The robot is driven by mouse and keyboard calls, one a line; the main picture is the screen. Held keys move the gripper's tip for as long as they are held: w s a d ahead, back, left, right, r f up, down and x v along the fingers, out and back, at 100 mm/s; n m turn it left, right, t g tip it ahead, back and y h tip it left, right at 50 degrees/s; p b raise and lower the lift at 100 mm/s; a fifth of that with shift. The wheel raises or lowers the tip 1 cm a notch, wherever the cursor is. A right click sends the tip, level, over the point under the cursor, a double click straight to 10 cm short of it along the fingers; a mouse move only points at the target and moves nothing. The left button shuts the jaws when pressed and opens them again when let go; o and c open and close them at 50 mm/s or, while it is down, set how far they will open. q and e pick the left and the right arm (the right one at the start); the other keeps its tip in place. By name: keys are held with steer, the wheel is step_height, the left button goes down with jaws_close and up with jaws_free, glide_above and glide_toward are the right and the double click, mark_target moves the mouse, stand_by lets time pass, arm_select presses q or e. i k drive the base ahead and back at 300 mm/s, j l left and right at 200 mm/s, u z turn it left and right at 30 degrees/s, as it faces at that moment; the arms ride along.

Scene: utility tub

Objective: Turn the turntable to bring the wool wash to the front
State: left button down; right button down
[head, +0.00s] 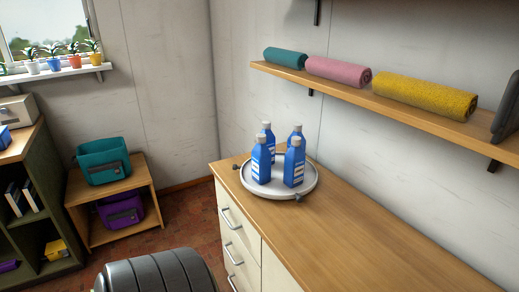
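A round, pale grey turntable (277,191) sits on the wooden counter near its far left corner. It has a raised rim, with small dark knobs at its left edge (236,167) and front edge (299,198). Several upright blue bottles with grey caps stand on it in a cluster. The front left bottle (261,158) and front right bottle (294,165) show partial pale labels. The rear left bottle (267,130) and rear right bottle (297,131) are mostly hidden behind them. The labels are too small to read, so I cannot tell which is the wool wash. Neither gripper is in view.
The counter (350,230) is clear right of the turntable. A wall shelf (400,108) with rolled towels hangs above it. A dark grey ribbed form (155,272) fills the bottom edge; I cannot tell what it is. A low wooden stand (150,180) holds bags at left.

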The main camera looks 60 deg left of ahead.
mark_target(275, 189)
steer(key=j+z, duration=0.1)
steer(key=j, duration=0.4)
steer(key=k+j+z, duration=0.1)
steer(key=j, duration=0.35)
steer(key=k+j+z, duration=0.1)
steer(key=j, duration=0.4)
steer(key=k+j+z, duration=0.1)
steer(key=j, duration=0.35)
steer(key=k+j+z, duration=0.1)
steer(key=j, duration=0.4)
